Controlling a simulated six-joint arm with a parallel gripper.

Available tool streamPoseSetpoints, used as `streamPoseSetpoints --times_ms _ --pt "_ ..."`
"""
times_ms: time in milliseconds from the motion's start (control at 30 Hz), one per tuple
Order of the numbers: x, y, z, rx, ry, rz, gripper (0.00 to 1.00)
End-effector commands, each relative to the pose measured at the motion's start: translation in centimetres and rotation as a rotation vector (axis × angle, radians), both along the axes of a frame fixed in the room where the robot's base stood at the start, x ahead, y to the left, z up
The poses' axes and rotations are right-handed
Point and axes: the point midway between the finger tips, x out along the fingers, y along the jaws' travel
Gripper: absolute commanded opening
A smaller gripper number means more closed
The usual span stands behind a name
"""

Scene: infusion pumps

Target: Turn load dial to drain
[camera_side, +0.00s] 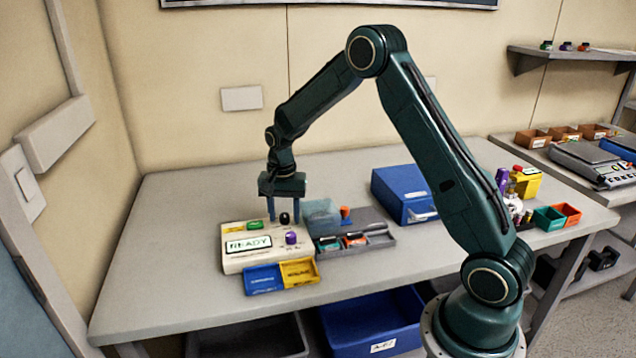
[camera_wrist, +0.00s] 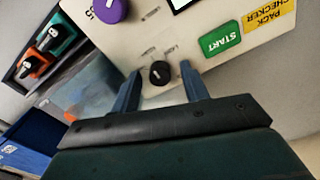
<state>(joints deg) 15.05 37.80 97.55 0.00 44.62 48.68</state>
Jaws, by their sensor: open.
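A cream pump panel (camera_side: 233,262) stands on the bench with a lit display reading READY (camera_side: 248,244). It carries a small black dial (camera_side: 284,218), a purple knob (camera_side: 291,238) and a green START button (camera_side: 254,225). In the wrist view the black dial (camera_wrist: 160,72) has a pale pointer line and small printed labels beside it, too blurred to read surely. The purple knob (camera_wrist: 111,10) and green START button (camera_wrist: 221,43) also show there. My gripper (camera_side: 280,217) points down over the panel. Its open fingers (camera_wrist: 160,80) lie on either side of the dial, with visible gaps.
Blue and yellow bins (camera_side: 263,280) sit at the panel's front. A grey tray (camera_side: 378,239) with small coloured parts and a translucent blue box (camera_side: 320,211) are to its right. A blue drawer box (camera_side: 400,192) stands behind the tray. The bench's left side is clear.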

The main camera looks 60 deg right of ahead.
Motion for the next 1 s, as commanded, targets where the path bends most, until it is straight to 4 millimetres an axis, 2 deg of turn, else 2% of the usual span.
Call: streamPoseSetpoints --times_ms 133,300,367,733,1000 --pt "-0.01 0.0 0.01 0.0 0.0 0.0 0.43" --pt "-0.01 0.0 0.03 0.0 0.0 0.0 0.1" --pt "-0.01 0.0 0.03 0.0 0.0 0.0 0.0" --pt "0.0 0.0 0.06 0.0 0.0 0.037 0.0" --pt "0.01 0.0 0.09 0.0 0.0 0.169 0.0"
